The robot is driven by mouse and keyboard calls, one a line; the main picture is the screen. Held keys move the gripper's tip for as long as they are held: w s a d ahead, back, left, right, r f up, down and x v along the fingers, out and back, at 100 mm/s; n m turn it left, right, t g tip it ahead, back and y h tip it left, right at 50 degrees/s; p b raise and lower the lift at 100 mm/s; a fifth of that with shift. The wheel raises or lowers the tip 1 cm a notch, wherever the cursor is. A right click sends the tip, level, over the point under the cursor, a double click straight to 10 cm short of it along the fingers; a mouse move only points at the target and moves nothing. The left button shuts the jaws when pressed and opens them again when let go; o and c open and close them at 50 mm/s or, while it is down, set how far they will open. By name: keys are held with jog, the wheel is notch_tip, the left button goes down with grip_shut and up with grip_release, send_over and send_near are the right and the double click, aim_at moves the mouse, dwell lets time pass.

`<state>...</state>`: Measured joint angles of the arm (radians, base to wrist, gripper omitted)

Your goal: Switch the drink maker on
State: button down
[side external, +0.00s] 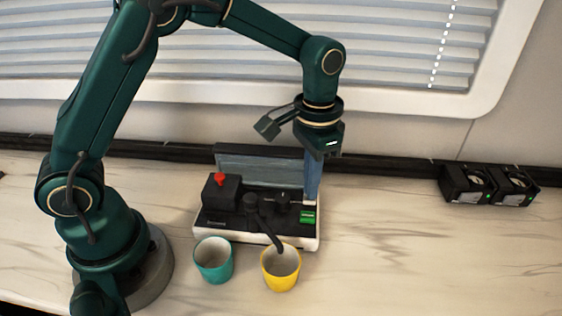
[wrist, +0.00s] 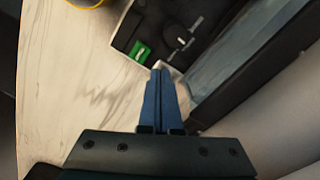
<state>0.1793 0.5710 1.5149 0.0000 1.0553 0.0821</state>
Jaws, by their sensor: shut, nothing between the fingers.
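The drink maker (side external: 207,223) is a low black and white machine on the counter, with a red knob (side external: 219,179) at its left, a spout at its front and a green switch (side external: 308,217) at its right end. The green switch also shows in the wrist view (wrist: 141,52), beside a dark dial (wrist: 182,42). My gripper (side external: 312,196) points down over the right end of the machine, behind the green switch. Its blue fingers are shut and empty. In the wrist view the fingertips (wrist: 160,70) show close to the machine's corner. I cannot tell whether they touch it.
A teal cup (side external: 214,274) stands in front of the machine at the left. A yellow cup (side external: 281,282) stands under the spout. Two dark boxes (side external: 488,203) sit at the back right. The counter (side external: 420,265) is clear to the right. A window blind is behind.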

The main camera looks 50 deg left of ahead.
jog(key=shift+f, duration=0.6)
dwell(0.3)
jog(key=shift+r, duration=3.55)
jog(key=shift+r, duration=0.1)
notch_tip(320, 180, up, 5)
jog(key=t, duration=0.2)
send_over(299, 203)
jog(key=s+a+r+n+t, duration=0.1)
jog(key=s+a+r, duration=0.15)
jog(key=s, duration=0.25)
jog(key=s+a+f+n+t, duration=0.1)
jog(key=s+f, duration=0.3)
jog(key=s, duration=0.5)
jog(key=shift+a+f+n+t, duration=0.15)
jog(key=shift+a+n+t, duration=0.3)
jog(key=shift+t, duration=0.35)
